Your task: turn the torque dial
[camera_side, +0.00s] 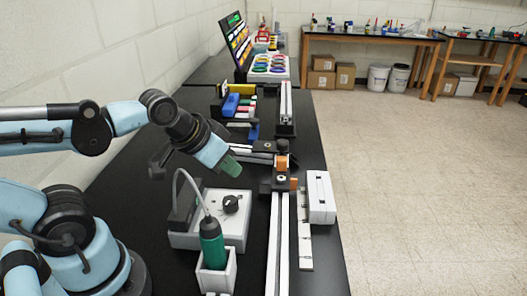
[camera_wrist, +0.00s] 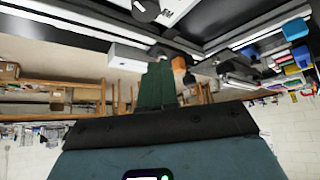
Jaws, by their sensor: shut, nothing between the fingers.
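The torque dial (camera_side: 231,203) is a black knob on top of a light grey box (camera_side: 185,240) on the black bench. It points up and shows clearly in the side view. My gripper (camera_side: 231,166) has green fingers, which are shut and empty. It hangs in the air above the dial, apart from it. In the wrist view the shut green fingers (camera_wrist: 157,84) point up the picture. A round black shape (camera_wrist: 146,10) at the top edge of that view may be the dial, cut off by the frame.
A green-handled screwdriver (camera_side: 212,245) with a grey cable stands in a white holder (camera_side: 217,275) before the box. To the right are an aluminium rail (camera_side: 278,245), orange blocks (camera_side: 281,162) and a white box (camera_side: 320,198). Bins and trays (camera_side: 235,105) stand behind.

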